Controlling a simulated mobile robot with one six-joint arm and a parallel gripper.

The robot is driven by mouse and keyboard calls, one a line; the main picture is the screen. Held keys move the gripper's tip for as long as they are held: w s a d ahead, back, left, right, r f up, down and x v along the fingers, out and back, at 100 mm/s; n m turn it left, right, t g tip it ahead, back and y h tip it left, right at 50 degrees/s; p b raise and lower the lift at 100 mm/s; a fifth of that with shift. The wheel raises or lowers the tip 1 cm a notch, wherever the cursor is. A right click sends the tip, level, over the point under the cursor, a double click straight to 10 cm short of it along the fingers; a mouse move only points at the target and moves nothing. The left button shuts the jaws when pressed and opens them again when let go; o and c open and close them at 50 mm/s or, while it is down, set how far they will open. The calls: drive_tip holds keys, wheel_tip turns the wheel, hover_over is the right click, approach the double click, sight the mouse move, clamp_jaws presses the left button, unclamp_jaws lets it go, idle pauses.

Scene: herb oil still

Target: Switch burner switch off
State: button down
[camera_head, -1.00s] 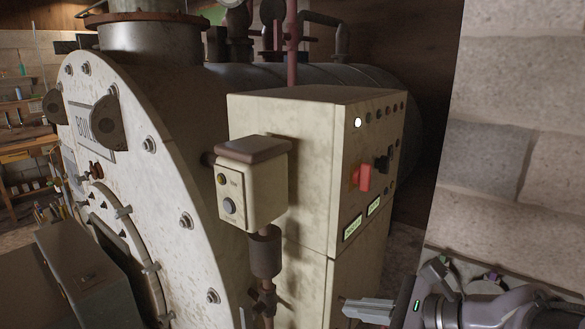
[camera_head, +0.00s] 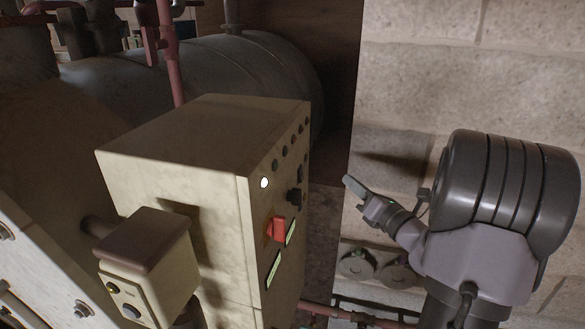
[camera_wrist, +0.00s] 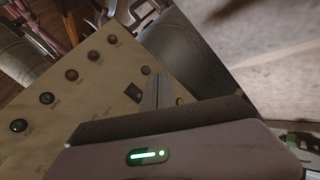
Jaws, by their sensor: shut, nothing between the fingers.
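The cream control cabinet (camera_head: 215,150) stands at the centre of the head view. Its right face carries a red switch (camera_head: 276,230) and a black switch (camera_head: 295,195) above it. I cannot tell from labels which one is the burner switch. My gripper (camera_head: 348,182) is shut and empty, to the right of that face and apart from it, its fingers pointing left. In the wrist view the panel face (camera_wrist: 85,110) is seen close at a steep tilt, and the shut fingers (camera_wrist: 152,85) overlap part of it.
A small cream box (camera_head: 150,265) stands at the lower left. A dark boiler drum (camera_head: 200,75) lies behind. A block wall (camera_head: 450,80) closes the right side, behind my arm.

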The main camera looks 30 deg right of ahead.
sight(301, 175)
drive_tip(key=shift+s+a, duration=0.1)
drive_tip(key=shift+s, duration=0.1)
drive_tip(key=w+a+f, duration=0.1)
drive_tip(key=w+a, duration=0.4)
drive_tip(key=w, duration=0.2)
drive_tip(key=shift+a, duration=0.35)
idle(1.8)
drive_tip(key=shift+w+a+f, duration=0.1)
drive_tip(key=shift+w+a, duration=0.15)
drive_tip(key=shift+w+a, duration=0.2)
drive_tip(key=shift+w, duration=0.05)
idle(0.7)
drive_tip(key=shift+s+d, duration=0.5)
drive_tip(key=shift+s, duration=0.15)
